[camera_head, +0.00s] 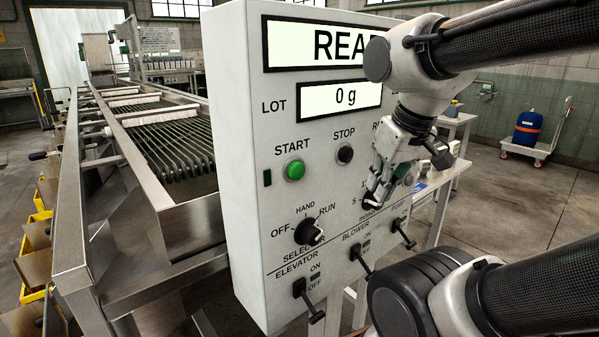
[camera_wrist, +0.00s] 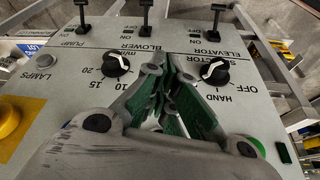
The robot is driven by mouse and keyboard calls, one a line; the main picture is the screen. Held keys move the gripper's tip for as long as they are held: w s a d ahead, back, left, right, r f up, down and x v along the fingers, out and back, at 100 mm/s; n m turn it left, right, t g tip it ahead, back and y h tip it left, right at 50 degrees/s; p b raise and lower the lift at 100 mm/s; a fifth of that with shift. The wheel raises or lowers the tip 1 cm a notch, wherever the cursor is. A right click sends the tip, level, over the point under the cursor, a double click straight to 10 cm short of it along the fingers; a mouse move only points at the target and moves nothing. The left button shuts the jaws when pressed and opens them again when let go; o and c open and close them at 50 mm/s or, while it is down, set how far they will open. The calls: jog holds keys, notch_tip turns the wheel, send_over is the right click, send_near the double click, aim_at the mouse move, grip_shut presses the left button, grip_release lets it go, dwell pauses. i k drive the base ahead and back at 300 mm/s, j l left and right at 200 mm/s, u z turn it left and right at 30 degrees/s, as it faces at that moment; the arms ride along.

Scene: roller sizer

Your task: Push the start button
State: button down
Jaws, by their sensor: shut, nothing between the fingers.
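The green START button (camera_head: 294,170) sits on the grey-white control panel (camera_head: 248,215), left of the black STOP button (camera_head: 345,154). My gripper (camera_head: 372,200) is shut and empty, in front of the panel's right part, lower than and right of START. I cannot tell whether its tips touch the panel. In the wrist view the panel is upside down. My closed fingers (camera_wrist: 168,88) with green pads fill the middle there, and the green button (camera_wrist: 254,147) is partly hidden at lower right. STOP is hidden there.
The selector knob (camera_head: 309,231) and the ELEVATOR lever (camera_head: 308,300), BLOWER lever (camera_head: 361,259) and PUMP lever (camera_head: 403,234) stick out below. A screen (camera_head: 312,43) reads "REA", the rest hidden by my arm; LOT (camera_head: 339,97) reads 0 g. The roller machine (camera_head: 165,125) stands left.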

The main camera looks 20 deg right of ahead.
aim_at(296, 170)
jog(key=k+j+z, duration=0.15)
jog(key=k+j, duration=1)
jog(key=i+j, duration=0.05)
jog(key=j, duration=0.05)
